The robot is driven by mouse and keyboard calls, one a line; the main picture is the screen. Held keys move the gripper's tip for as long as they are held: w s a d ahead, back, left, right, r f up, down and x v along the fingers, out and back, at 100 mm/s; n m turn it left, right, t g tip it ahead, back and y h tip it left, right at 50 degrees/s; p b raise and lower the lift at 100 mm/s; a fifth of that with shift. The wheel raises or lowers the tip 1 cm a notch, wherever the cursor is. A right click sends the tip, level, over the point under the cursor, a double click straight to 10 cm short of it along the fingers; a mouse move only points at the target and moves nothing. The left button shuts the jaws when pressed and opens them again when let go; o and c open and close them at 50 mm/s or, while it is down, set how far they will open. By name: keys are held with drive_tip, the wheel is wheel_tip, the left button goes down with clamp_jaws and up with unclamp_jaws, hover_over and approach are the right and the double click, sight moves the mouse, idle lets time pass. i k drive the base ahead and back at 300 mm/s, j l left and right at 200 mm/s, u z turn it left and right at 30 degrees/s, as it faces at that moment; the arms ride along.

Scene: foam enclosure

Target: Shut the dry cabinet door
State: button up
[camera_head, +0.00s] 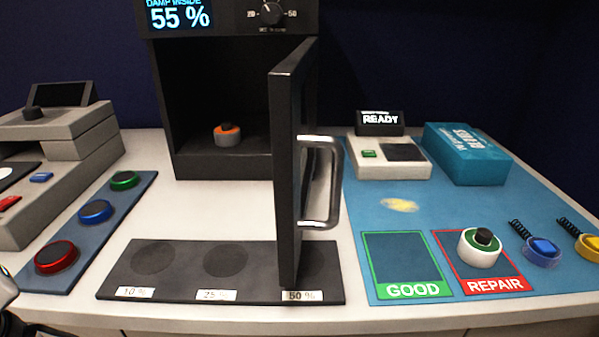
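The dry cabinet (222,165) is a black box at the back centre, and its display reads 55 %. Its black door (292,170) stands wide open, swung out toward me from the right side of the opening. A silver bar handle (332,182) is on the door's right-hand face. Inside the cabinet sits an orange and grey round piece with a black knob (227,135). A small part of my arm shows at the lower left edge. My gripper's fingers are not visible, and no part of me touches the door.
A dark mat (190,272) with 10 %, 25 % and 50 % labels lies in front, partly below the door. A blue mat (400,222) on the right holds a white knobbed piece (480,248), a READY device (390,155) and a teal box (467,153). Coloured buttons (95,211) stand left.

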sight(293, 84)
drive_tip(key=k+l+z, duration=0.1)
drive_tip(key=k+z, duration=0.15)
drive_tip(key=k, duration=0.2)
drive_tip(key=k+l+z, duration=0.3)
drive_tip(key=k, duration=0.15)
drive_tip(key=j, duration=0.1)
